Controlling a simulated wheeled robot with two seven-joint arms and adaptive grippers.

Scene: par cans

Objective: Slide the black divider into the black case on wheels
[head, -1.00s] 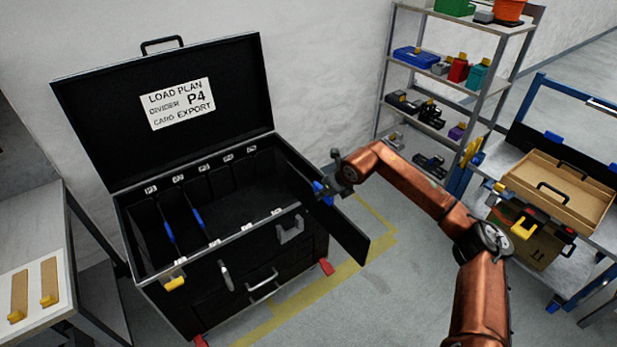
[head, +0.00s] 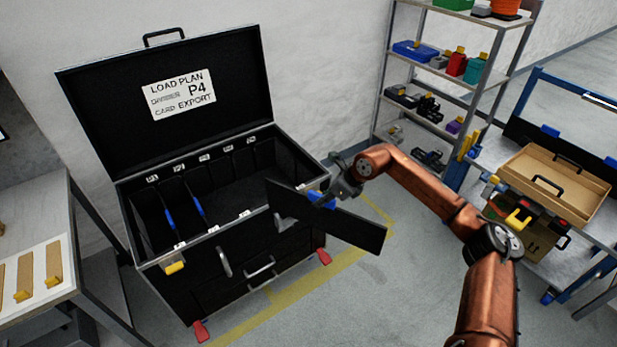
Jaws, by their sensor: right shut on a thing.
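The black case on wheels (head: 130,228) stands open, its lid raised with a label reading "LOAD PLAN DIVIDER P4 CARD EXPORT". Two black dividers with blue grips (head: 198,207) stand in its left part; the middle and right look open. White tags line the front and back rims. My right gripper (head: 326,199) is shut on the blue grip of a black divider (head: 350,232). This divider is tilted and crosses in front of the case's front right corner in the picture. Its left end overlaps the case rim; I cannot tell whether it touches. My left gripper is not in view.
A grey table (head: 38,212) with wooden strips stands at the left. A shelf rack (head: 433,128) with small boxes stands behind my right arm. A blue-framed cart (head: 590,238) with a cardboard tray (head: 556,182) is at the right. Floor with yellow tape lies in front of the case.

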